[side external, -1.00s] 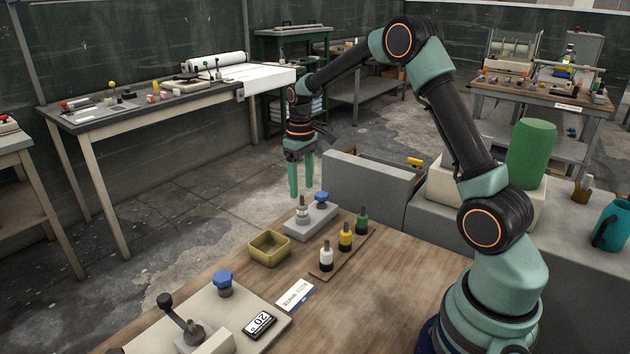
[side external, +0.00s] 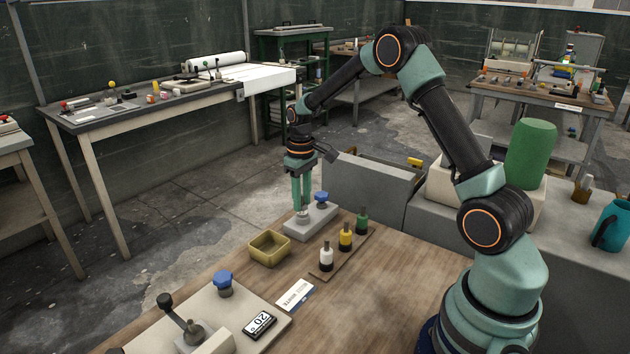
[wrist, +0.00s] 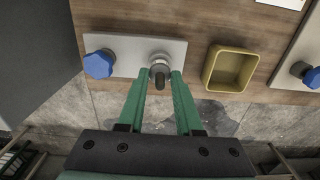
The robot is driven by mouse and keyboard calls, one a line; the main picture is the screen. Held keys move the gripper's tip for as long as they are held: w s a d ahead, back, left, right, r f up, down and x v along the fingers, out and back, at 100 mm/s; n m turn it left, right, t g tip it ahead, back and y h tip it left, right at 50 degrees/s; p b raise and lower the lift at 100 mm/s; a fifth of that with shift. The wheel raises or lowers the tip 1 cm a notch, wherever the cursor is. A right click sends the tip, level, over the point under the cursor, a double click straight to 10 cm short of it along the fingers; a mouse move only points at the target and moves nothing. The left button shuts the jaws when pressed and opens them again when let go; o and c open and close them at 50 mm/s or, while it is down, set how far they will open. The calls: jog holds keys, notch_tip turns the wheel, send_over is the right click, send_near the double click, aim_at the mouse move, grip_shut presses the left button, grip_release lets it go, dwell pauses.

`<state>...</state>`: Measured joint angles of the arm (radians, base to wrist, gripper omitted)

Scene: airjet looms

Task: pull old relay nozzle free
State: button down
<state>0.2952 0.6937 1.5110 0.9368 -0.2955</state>
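The relay nozzle (wrist: 159,73) stands upright on a grey mounting block (wrist: 117,52), with a silver collar and a darker tip in the wrist view. In the side view its lower part (side external: 303,215) shows beneath my fingers. A blue knob (wrist: 98,64) sits on the same block; it also shows in the side view (side external: 321,197). My gripper (wrist: 160,76) points down over the nozzle, with one green finger on each side of it. Narrow gaps seem to show between fingers and nozzle, so it looks open. The nozzle's upper part is hidden in the side view.
A yellow open tray (side external: 269,249) stands close beside the block. A white label card (side external: 295,295) and a plate with another blue knob (side external: 223,283) are nearer.

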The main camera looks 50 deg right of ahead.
jog(key=shift+r, duration=0.25)
dwell(0.5)
jog(key=shift+r, duration=4.1)
